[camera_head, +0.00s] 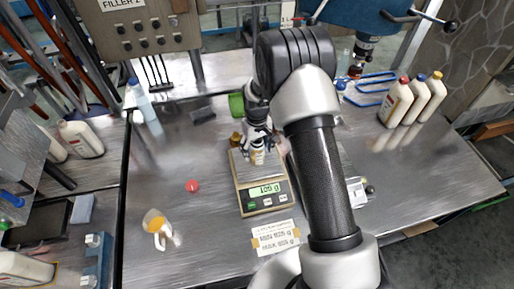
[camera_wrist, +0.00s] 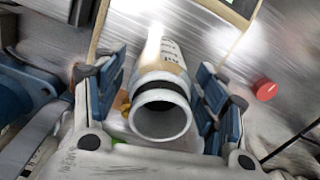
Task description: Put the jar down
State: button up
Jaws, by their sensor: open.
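The jar (camera_wrist: 163,92), a pale bottle with a dark ring below its open round mouth, stands between the fingers of my gripper (camera_wrist: 158,85) in the wrist view. The jaws are open, with blue pads on either side of the jar. In the head view the jar (camera_head: 257,157) is small, with an amber lower part, and appears to stand on the scale (camera_head: 265,206), under my gripper (camera_head: 257,143). The scale display is lit and seems to read 109 g. My gripper partly hides the jar's top there.
A paper label (camera_head: 276,237) lies in front. Several white bottles (camera_head: 397,101) stand at the back right.

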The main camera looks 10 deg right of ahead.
notch_tip(320, 180, up, 12)
jog(key=shift+r+p, duration=0.25)
jog(key=shift+p, duration=0.75)
jog(key=s+r+m+t, duration=0.1)
jog(key=s+r, duration=0.5)
jog(key=r, duration=0.3)
jog(key=s+r+t, duration=0.1)
jog(key=s+r, duration=0.6)
jog(key=r, duration=0.3)
jog(key=s+r+m+t, duration=0.1)
jog(key=s+r+t, duration=0.1)
jog(key=s, duration=1.6)
jog(key=shift+r+m+t, duration=0.3)
jog(key=shift+r, duration=0.3)
